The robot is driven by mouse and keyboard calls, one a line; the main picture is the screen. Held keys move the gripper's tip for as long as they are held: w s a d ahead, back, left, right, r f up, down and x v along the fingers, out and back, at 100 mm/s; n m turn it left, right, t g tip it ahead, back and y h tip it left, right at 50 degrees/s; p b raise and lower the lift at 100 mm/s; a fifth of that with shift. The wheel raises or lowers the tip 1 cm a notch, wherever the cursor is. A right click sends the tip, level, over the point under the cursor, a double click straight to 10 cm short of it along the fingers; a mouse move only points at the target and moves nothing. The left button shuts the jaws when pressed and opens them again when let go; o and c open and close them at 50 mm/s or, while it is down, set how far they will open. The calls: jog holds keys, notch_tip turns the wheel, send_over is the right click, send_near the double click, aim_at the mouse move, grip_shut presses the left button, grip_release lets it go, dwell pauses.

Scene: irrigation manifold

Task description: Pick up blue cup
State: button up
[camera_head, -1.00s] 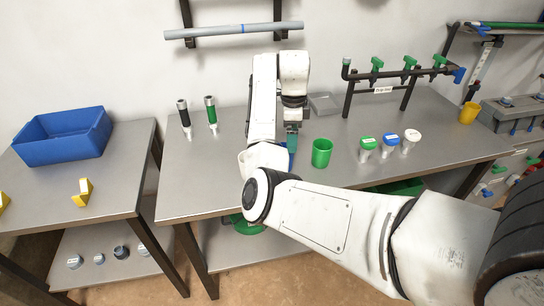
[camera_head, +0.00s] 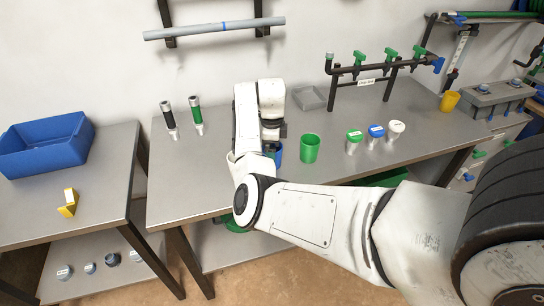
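The blue cup (camera_head: 280,154) stands on the grey workbench (camera_head: 225,190), left of the green cup (camera_head: 310,148). Only a strip of it shows, since my forearm covers most of it. My gripper (camera_head: 272,140) points down just above and beside the blue cup, partly hidden by my arm. Its fingers are too small and covered to tell whether they are open or shut, or whether they touch the cup.
Several lidded containers (camera_head: 354,138) stand to the right, below a pipe rack (camera_head: 372,70). A yellow cup (camera_head: 449,101) sits far right. A blue bin (camera_head: 45,150) sits on the left table.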

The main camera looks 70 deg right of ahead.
jog(key=shift+f, duration=0.5)
jog(key=c, duration=1)
jog(key=shift+r, duration=0.1)
jog(key=shift+r, duration=0.4)
notch_tip(320, 180, up, 2)
jog(key=shift+r+b, duration=0.15)
jog(key=shift+b, duration=0.25)
jog(key=s+a+r+p, duration=0.1)
jog(key=s+r, duration=0.2)
jog(key=s, duration=0.1)
jog(key=s+a+r+p, duration=0.1)
jog(key=s+a+r, duration=0.1)
jog(key=s+r, duration=0.1)
jog(key=s+a+r+p, duration=0.1)
jog(key=s+a+r, duration=0.1)
jog(key=s, duration=0.4)
jog(key=shift+a+r, duration=0.15)
jog(key=shift+r, duration=0.75)
